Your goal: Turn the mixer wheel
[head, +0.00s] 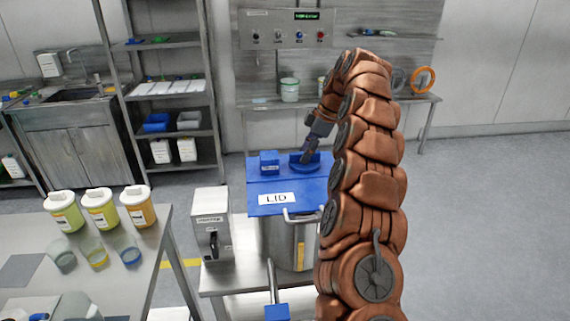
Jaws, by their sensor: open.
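A blue round wheel (300,168) sits on top of the blue lid (263,184), which is marked "LID" and covers a steel tank (277,240). I take this wheel to be the mixer wheel. My gripper (307,156) points down at the wheel from above, its dark fingers open. The fingers overlap the wheel in the picture; I cannot tell whether they touch it. My copper-coloured arm hides the right side of the tank and part of the lid. A small blue block (269,162) stands on the lid left of the wheel.
A white box with a lever (212,225) stands left of the tank. A table (150,265) at the left holds several lidded tubs and cups. Floor on the right is clear.

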